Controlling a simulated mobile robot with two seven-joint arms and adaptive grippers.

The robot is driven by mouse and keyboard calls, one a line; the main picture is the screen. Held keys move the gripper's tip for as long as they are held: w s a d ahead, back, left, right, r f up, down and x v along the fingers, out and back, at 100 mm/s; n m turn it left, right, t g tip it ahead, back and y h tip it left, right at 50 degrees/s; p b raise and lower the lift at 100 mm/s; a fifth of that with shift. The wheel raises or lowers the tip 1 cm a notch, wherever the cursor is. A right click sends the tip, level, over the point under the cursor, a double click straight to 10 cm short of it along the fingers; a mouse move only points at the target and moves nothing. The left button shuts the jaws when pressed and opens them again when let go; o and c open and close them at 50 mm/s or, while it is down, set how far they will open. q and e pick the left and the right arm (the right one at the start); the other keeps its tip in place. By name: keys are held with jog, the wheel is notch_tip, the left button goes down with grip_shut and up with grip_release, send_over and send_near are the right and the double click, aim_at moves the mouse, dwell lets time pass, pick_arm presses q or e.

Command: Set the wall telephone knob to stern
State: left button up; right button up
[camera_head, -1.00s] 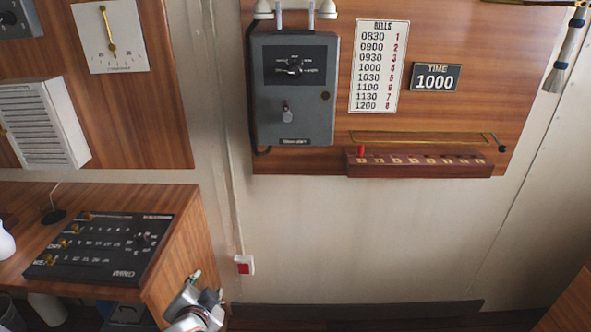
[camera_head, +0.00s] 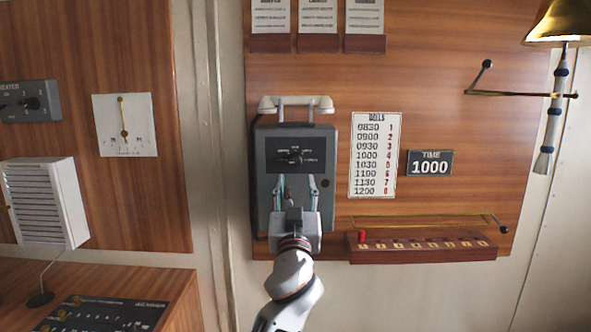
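The wall telephone (camera_head: 264,215) is a grey box on the wood panel, with a white handset (camera_head: 296,104) lying across its top. Its black dial plate carries the selector knob (camera_head: 294,157). The plate's lettering is too small to read, so I cannot tell the setting. My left gripper (camera_head: 295,182) is in front of the box's lower half, fingers pointing up and spread apart, just below the knob. Nothing shows between the fingers. The gripper hides the crank and lower front of the box. My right gripper is not in view.
To the right are the bells list (camera_head: 375,155), the time plaque (camera_head: 429,163) and a red-brown peg rack (camera_head: 420,248). A brass bell (camera_head: 560,22) hangs at upper right. A white louvred box (camera_head: 45,202) and console (camera_head: 110,312) stand left.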

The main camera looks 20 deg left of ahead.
aim_at(295, 165)
pick_arm(q)
jog(key=p+x, duration=0.1)
jog(key=x, duration=0.5)
jog(key=shift+a+p, duration=0.1)
jog(key=shift+p, duration=0.2)
jog(key=shift+w+a+r, duration=0.1)
jog(key=shift+w+a, duration=0.05)
jog(key=shift+w, duration=0.35)
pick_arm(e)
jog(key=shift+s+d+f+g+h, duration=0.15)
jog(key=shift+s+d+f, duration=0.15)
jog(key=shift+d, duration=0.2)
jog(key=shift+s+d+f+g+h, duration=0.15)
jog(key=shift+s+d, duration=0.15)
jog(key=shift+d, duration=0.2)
pick_arm(q)
jog(key=c, duration=1.1)
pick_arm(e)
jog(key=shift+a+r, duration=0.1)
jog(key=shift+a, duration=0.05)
